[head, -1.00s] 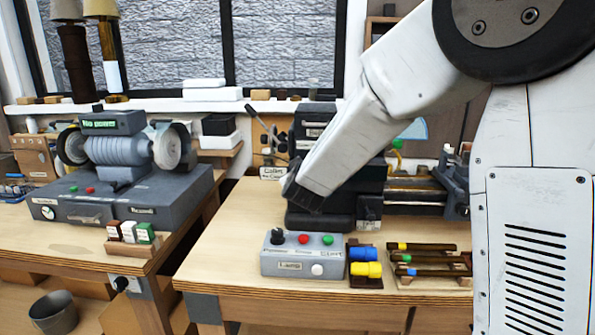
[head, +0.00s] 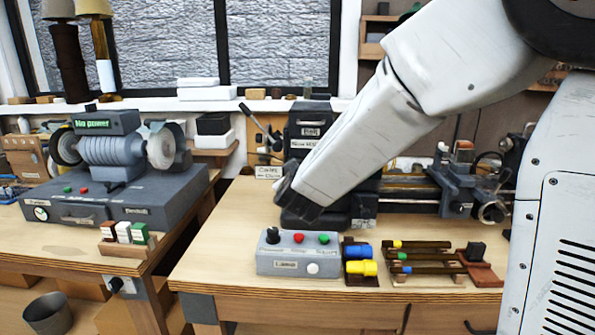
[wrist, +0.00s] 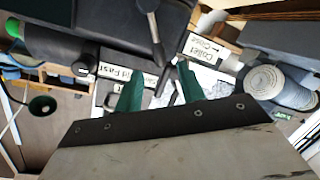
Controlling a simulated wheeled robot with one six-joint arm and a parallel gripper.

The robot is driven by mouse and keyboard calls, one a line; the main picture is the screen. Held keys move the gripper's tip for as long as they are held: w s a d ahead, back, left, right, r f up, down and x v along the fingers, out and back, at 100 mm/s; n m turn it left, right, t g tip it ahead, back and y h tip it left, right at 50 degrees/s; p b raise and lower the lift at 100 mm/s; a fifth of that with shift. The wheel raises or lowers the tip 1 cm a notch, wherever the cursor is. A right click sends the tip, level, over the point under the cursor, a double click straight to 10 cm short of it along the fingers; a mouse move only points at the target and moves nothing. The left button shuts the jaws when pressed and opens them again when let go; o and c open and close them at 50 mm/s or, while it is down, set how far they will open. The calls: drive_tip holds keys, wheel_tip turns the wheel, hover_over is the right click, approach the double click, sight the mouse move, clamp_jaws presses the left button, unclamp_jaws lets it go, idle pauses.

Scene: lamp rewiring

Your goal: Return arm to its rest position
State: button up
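My arm (head: 365,135) reaches from the upper right down over the lathe bench. Its dark wrist end (head: 298,205) is in front of the lathe's headstock (head: 305,120); the fingers cannot be made out in the head view. In the wrist view my gripper (wrist: 158,82) shows two green fingers standing apart. Nothing is seen held between them. Labels, including a collet label (wrist: 205,45), and dark machine parts lie beyond the fingers.
A grey control box (head: 298,265), blue and yellow cylinders (head: 361,267) and a rack of dark rods (head: 425,257) stand along the bench front. A bench grinder (head: 115,155) reading "No power" is left. Bare wood (head: 220,235) lies left of the control box.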

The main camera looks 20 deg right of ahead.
drive_tip(key=shift+v, duration=0.9)
drive_tip(key=s+a+f+g+y, duration=0.7)
drive_tip(key=s+a+f+g, duration=0.1)
drive_tip(key=s, duration=0.3)
drive_tip(key=s+d+r+m+g, duration=0.1)
drive_tip(key=s+d+g, duration=0.1)
drive_tip(key=s, duration=0.6)
drive_tip(key=s+d+r+m+g+h, duration=0.1)
drive_tip(key=s+d+r, duration=0.1)
drive_tip(key=s+d, duration=0.3)
drive_tip(key=s+d+r+m+g+h, duration=0.1)
drive_tip(key=s+d, duration=0.3)
drive_tip(key=s, duration=0.9)
drive_tip(key=shift+s+r+g, duration=0.2)
drive_tip(key=shift+r+g, duration=0.2)
drive_tip(key=shift+g, duration=0.4)
